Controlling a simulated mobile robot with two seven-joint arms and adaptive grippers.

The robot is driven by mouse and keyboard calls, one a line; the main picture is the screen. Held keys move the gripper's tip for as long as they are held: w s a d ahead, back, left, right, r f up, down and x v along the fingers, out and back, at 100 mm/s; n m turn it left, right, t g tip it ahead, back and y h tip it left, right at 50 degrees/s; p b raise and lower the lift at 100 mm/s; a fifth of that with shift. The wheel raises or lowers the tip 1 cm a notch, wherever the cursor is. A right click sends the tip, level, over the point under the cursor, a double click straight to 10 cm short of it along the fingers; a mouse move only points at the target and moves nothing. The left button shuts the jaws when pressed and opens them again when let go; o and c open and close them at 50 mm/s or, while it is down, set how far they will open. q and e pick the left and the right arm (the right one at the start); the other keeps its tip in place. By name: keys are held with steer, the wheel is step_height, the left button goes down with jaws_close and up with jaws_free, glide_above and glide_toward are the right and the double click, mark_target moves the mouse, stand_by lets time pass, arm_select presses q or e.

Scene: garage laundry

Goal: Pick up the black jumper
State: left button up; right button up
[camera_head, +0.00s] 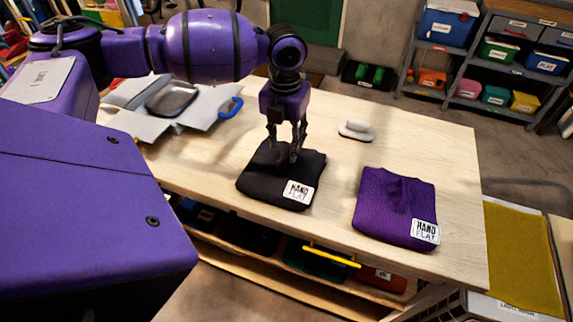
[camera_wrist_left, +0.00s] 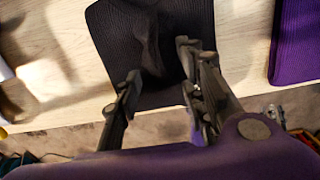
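The black jumper (camera_head: 262,185) lies folded on the wooden table, with a white "HAND FLAT" label at its front right corner. It also shows in the wrist view (camera_wrist_left: 115,35), with a raised fold in its middle. My left gripper (camera_head: 284,152) points down over the back part of the jumper, with its fingertips at or just above the cloth. In the wrist view the left gripper (camera_wrist_left: 158,60) has its fingers apart, on either side of the raised fold. I cannot tell whether they touch the cloth. My right gripper is not in view.
A folded purple jumper (camera_head: 385,207) with a similar label lies to the right. A white-handled brush-like item (camera_head: 356,130) stands behind it. The table's right end (camera_head: 455,180) is bare.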

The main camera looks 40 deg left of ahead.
mark_target(286, 154)
arm_select(q)
steer(key=f, duration=0.4)
steer(key=shift+w+f, duration=0.2)
steer(key=shift+w, duration=0.1)
jaws_close()
steer(key=shift+r, duration=0.1)
